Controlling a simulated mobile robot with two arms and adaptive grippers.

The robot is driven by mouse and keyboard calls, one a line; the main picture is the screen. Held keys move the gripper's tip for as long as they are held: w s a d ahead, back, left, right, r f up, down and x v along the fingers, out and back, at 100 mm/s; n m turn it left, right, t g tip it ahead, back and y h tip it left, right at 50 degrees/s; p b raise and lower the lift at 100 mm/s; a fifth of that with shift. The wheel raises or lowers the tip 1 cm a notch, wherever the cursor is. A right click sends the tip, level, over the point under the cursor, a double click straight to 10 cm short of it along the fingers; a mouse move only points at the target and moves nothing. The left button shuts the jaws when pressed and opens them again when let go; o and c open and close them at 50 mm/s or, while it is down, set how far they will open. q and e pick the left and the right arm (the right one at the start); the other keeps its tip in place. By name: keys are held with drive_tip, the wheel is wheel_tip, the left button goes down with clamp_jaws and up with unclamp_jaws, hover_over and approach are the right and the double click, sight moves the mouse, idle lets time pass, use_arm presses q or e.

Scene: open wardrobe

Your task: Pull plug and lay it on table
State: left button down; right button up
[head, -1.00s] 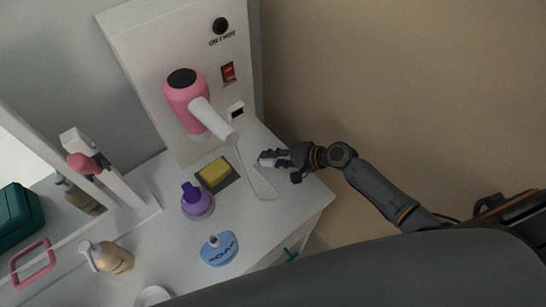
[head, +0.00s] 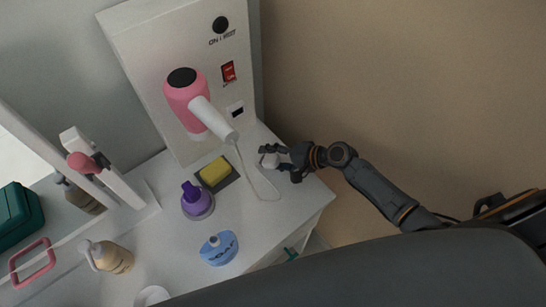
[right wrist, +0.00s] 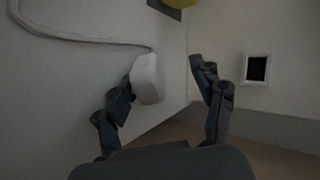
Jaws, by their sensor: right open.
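The white plug (head: 270,161) is on or just above the white tabletop (head: 240,234), near its right edge. In the right wrist view the plug (right wrist: 147,79) is beside the left finger, with a clear gap to the other finger. My right gripper (head: 267,155) is open around the plug; it also shows in the right wrist view (right wrist: 166,76). The white cord (head: 252,174) runs from the plug in a loop up to the pink hair dryer (head: 187,98). The wall socket (head: 237,111) is empty and dark. My left gripper is out of view.
A red switch (head: 229,71) is on the panel above the socket. Bare tabletop surrounds the plug.

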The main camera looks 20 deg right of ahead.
idle(0.4)
drive_tip(key=shift+s+d+r+p, duration=0.15)
drive_tip(key=shift+d+r+p, duration=0.05)
drive_tip(key=shift+r+p, duration=0.4)
drive_tip(key=shift+s+d+r+p, duration=0.15)
drive_tip(key=shift+d+r+p, duration=0.05)
drive_tip(key=shift+r+p, duration=0.3)
drive_tip(key=r+p, duration=0.1)
drive_tip(key=s+d+r+p, duration=0.1)
drive_tip(key=r, duration=0.1)
drive_tip(key=d+r+p, duration=0.1)
drive_tip(key=r, duration=0.1)
drive_tip(key=shift+s+p, duration=0.3)
drive_tip(key=shift+p, duration=0.1)
drive_tip(key=shift+a, duration=0.1)
